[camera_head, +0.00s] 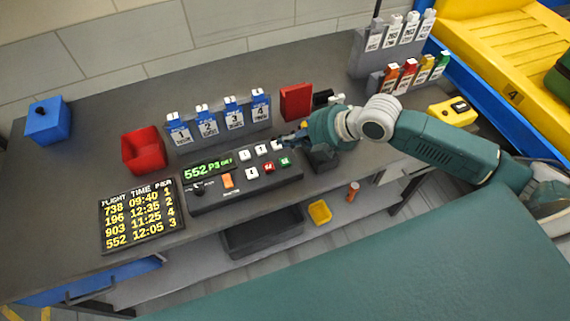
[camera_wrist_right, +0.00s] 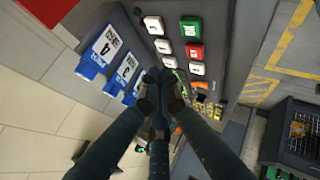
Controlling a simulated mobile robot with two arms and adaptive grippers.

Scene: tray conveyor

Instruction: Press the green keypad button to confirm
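The black keypad (camera_head: 240,189) sits on the grey bench, with a lit green display reading "552 P3" and rows of white buttons. Its green button (camera_head: 285,161) is at the lower right corner, beside a red button (camera_head: 268,167). The green button also shows at the top of the right wrist view (camera_wrist_right: 190,28). My right gripper (camera_head: 284,140) is over the keypad's back right part, near the upper white buttons. In the right wrist view its fingertips (camera_wrist_right: 160,88) are together and appear empty, apart from the green button. My left gripper is in neither view.
A flight board (camera_head: 140,218) lies left of the keypad. Numbered blue tags (camera_head: 220,119) stand behind it, close to my right gripper. A red bin (camera_head: 143,150), a red block (camera_head: 296,102) and a blue box (camera_head: 46,121) are on the bench. A yellow conveyor tray (camera_head: 500,60) is at right.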

